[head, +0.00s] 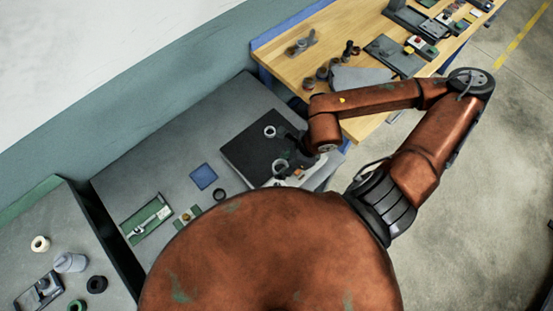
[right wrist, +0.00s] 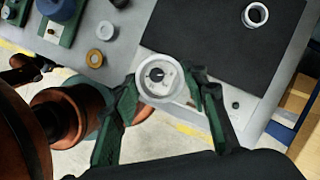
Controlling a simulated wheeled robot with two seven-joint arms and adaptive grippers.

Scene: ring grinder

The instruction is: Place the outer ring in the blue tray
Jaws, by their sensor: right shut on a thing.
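My right gripper (head: 290,158) is over the near right part of the black mat (head: 245,155). In the right wrist view its green fingers (right wrist: 163,82) are shut on a pale grey ring (right wrist: 144,84), one on each side. A small dial-like part shows through the ring's hole. I cannot tell whether the ring is clear of the surface. A second, smaller pale ring (head: 270,131) lies on the mat, also seen in the right wrist view (right wrist: 256,15). The blue tray (head: 203,176) lies flat and looks empty, left of the mat. My left gripper is out of view.
A dark ring (head: 219,194) lies near the blue tray. A green fixture (head: 147,218) is further left. A side table holds rings and a grey cylinder (head: 70,262). A wooden bench (head: 305,65) with tools stands behind. Grey tabletop between mat and tray is clear.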

